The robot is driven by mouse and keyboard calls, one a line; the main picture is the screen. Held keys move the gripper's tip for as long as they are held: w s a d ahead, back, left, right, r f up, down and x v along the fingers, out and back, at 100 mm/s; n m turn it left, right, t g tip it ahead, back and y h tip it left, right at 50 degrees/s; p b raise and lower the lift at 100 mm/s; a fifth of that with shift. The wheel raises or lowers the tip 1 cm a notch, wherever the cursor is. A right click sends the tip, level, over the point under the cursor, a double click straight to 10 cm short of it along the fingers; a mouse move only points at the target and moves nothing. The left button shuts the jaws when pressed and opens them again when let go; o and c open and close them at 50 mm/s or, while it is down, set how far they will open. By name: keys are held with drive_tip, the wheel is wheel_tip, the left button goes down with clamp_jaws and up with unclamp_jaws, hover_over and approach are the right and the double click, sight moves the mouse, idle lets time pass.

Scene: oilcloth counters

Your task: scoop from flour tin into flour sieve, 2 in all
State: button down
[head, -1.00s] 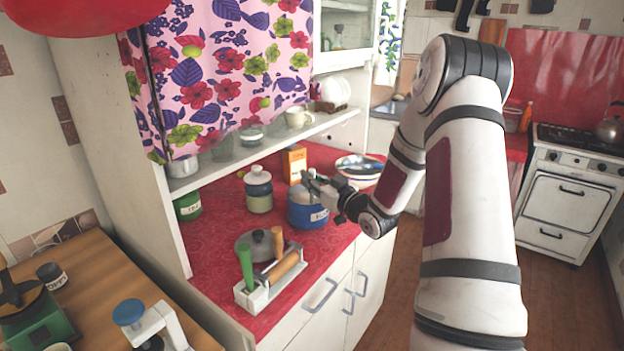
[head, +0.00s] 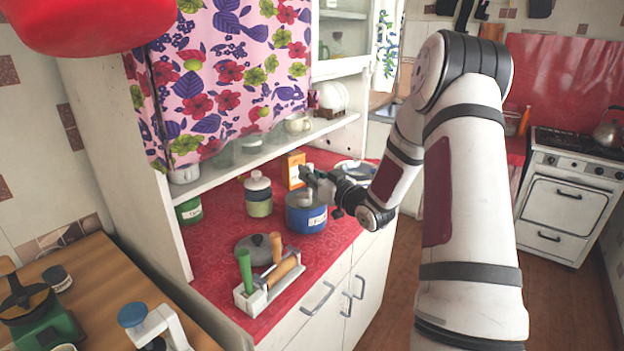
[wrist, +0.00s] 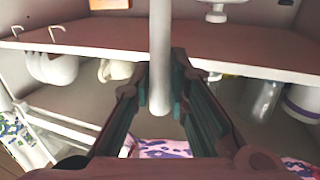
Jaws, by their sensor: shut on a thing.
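A blue tin with a white label (head: 306,221), which looks like the flour tin, stands open on the red counter. My gripper (head: 308,178) is just above its rim. In the wrist view my gripper (wrist: 162,100) is closed on a pale, rod-like handle (wrist: 160,45), likely the scoop's. The scoop's bowl and any flour in it cannot be made out. A wide, shallow round vessel (head: 352,166) sits behind my wrist, partly hidden; I cannot tell whether it is the flour sieve. The tin's contents are not clear.
A cream and green canister (head: 258,194) and an orange box (head: 294,168) stand behind the tin. A shelf (head: 240,160) overhangs the counter's back.

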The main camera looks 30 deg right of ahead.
drive_tip(key=shift+r+p, duration=1.2)
drive_tip(key=shift+r, duration=1.3)
drive_tip(key=shift+d, duration=0.15)
